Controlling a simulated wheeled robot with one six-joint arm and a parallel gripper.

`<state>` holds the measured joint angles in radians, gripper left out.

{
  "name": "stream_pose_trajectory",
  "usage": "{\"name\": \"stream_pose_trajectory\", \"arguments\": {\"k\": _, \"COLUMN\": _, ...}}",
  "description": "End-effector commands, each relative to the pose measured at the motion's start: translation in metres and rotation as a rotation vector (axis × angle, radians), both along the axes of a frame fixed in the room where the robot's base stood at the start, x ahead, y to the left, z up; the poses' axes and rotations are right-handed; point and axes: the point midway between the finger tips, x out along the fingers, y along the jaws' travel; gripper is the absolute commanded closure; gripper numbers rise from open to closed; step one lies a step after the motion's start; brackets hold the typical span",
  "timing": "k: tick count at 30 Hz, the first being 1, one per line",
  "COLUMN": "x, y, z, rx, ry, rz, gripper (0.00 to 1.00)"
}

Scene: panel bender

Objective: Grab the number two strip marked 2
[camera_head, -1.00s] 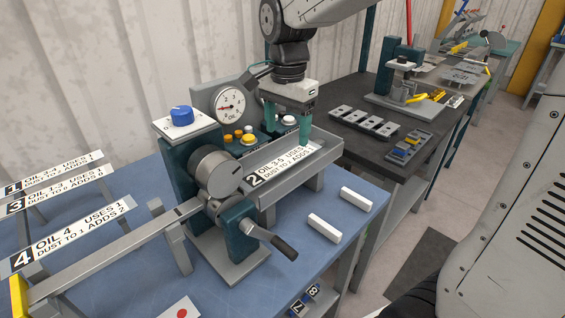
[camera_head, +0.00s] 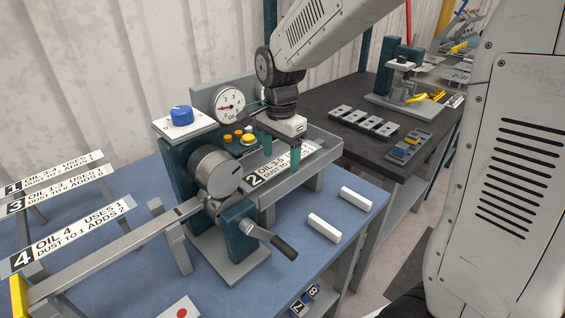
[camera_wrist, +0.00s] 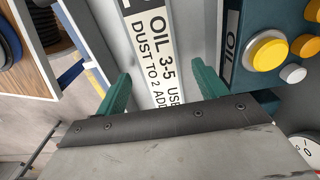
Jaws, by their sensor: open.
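The strip marked 2 (camera_head: 272,170) is a pale strip with black text, lying in the grey tray (camera_head: 325,152) on the right side of the machine. In the wrist view its label (camera_wrist: 158,50) reads "OIL 3-5" and "DUST TO 2". My gripper (camera_head: 281,155) is open above the tray, with its green fingers (camera_wrist: 158,85) on either side of the strip. The strip lies between the fingers in the wrist view. I cannot tell whether the fingers touch it. The hand hides part of the strip's far end.
The strips marked 1 (camera_head: 60,170), 3 (camera_head: 62,190) and 4 (camera_head: 72,235) rest at left. The machine has a crank (camera_head: 270,240), a gauge (camera_head: 229,104) and yellow buttons (camera_head: 249,139) close beside the gripper. Two white bars (camera_head: 324,228) lie on the blue table.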

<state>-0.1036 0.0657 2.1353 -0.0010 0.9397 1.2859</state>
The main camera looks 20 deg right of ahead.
Motion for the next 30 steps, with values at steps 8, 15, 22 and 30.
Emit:
{"name": "stream_pose_trajectory", "arguments": {"k": 8, "x": 0.0, "y": 0.0, "z": 0.0, "rx": 0.0, "ry": 0.0, "rz": 0.0, "gripper": 0.79}}
{"name": "stream_pose_trajectory", "arguments": {"k": 15, "x": 0.0, "y": 0.0, "z": 0.001, "rx": 0.0, "ry": 0.0, "rz": 0.0, "gripper": 0.82}}
{"name": "stream_pose_trajectory", "arguments": {"k": 22, "x": 0.0, "y": 0.0, "z": 0.013, "rx": 0.0, "ry": -0.002, "rz": 0.0, "gripper": 0.82}}
{"name": "stream_pose_trajectory", "arguments": {"k": 30, "x": 0.001, "y": 0.0, "z": 0.062, "rx": 0.001, "ry": -0.004, "rz": 0.001, "gripper": 0.82}}
